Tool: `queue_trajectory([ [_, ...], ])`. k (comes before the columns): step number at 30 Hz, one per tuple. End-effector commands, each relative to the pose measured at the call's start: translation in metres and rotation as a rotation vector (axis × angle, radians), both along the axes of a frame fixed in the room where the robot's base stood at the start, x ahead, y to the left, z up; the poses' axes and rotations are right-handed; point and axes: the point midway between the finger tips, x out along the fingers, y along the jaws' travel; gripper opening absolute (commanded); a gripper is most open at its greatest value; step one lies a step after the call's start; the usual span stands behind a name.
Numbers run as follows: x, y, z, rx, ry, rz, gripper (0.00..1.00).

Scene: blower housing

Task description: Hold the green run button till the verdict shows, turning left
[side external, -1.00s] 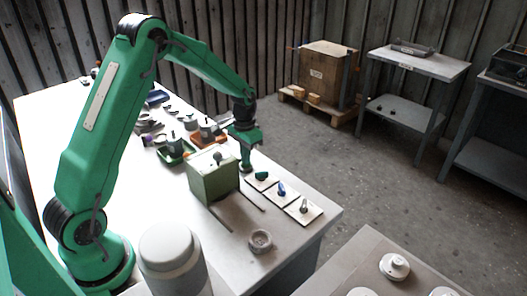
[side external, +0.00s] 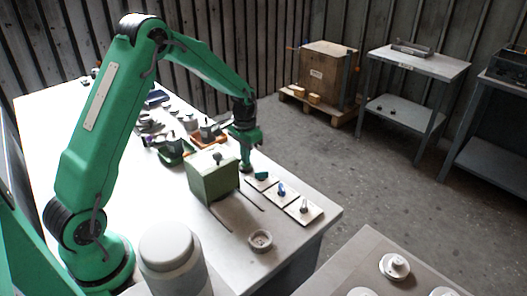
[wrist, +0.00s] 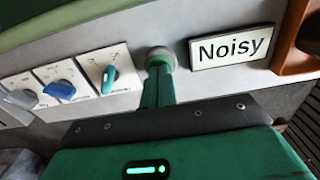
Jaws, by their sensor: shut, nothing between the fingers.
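My gripper (wrist: 158,88) is shut, with its fingertips at the green run button (wrist: 160,57), which sits in a grey round collar. The fingers cover most of the button, so I cannot tell whether it is pressed down. In the side view, my gripper (side external: 246,167) points down at the bench, just behind the green box (side external: 214,178). A white plate reading "Noisy" (wrist: 232,47) is right of the button in the wrist view.
Left of the button are a teal knob (wrist: 109,79), a blue knob (wrist: 60,89) and a grey knob (wrist: 21,98) on white plates. An orange-brown part (wrist: 295,45) stands at right. A small round dish (side external: 261,240) is near the bench's front edge.

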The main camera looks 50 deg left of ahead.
Motion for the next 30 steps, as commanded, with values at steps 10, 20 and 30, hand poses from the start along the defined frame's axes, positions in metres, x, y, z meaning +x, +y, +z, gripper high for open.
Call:
queue_trajectory([
  [10, -0.001, 0.000, 0.001, 0.000, 0.002, 0.000, 0.00],
  [20, 0.000, 0.000, 0.010, 0.000, 0.001, 0.000, 0.00],
  [30, 0.000, 0.000, 0.010, 0.000, 0.000, 0.000, 0.00],
])
